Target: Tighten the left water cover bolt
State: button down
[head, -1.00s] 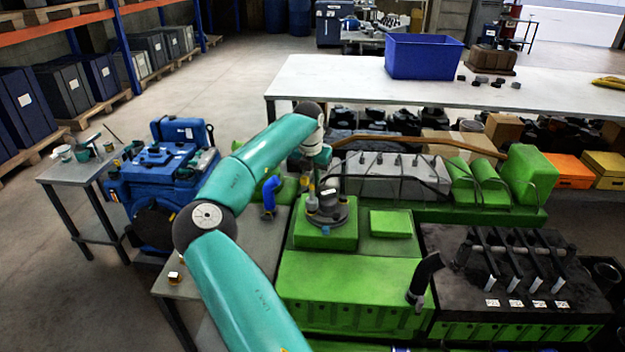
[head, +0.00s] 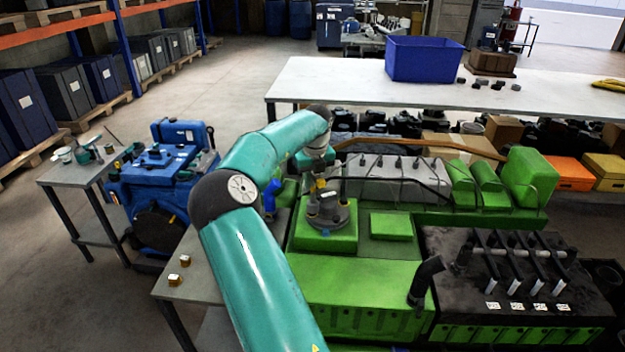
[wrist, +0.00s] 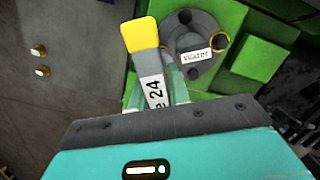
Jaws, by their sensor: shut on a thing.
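The grey round water cover (head: 328,212) with a white label sits on a green block of the engine. In the wrist view the cover (wrist: 192,38) shows a dark bolt at its top (wrist: 185,16), one at its right (wrist: 220,41) inside a yellow ring, and one at its lower edge (wrist: 193,73). My gripper (wrist: 167,92) is shut on a tool (wrist: 143,36) with a yellow end and a white label reading "24". The yellow end overlaps the cover's left edge in this view and hides what lies beneath; contact cannot be told. In the head view my gripper (head: 318,178) is just above the cover.
Black hoses (head: 400,182) and a brown pipe (head: 450,142) run behind the cover. A raised green block (head: 391,226) stands right of it. Two small brass-coloured pieces (head: 185,260) lie on the grey bench at left. A blue elbow pipe (head: 270,194) stands close to my arm.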

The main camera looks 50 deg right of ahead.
jog(key=n+y, duration=0.1)
jog(key=n, duration=0.5)
jog(key=n+y, duration=0.1)
jog(key=n, duration=0.5)
jog(key=shift+s+a+n, duration=0.1)
jog(key=shift+a+n, duration=0.05)
jog(key=shift+n, duration=0.25)
jog(key=n+g, duration=0.1)
jog(key=n, duration=0.4)
jog(key=shift+n, duration=0.3)
jog(key=n, duration=0.6)
jog(key=shift+a+g+y, duration=0.15)
jog(key=shift+g+y, duration=0.15)
jog(key=shift+g, duration=0.1)
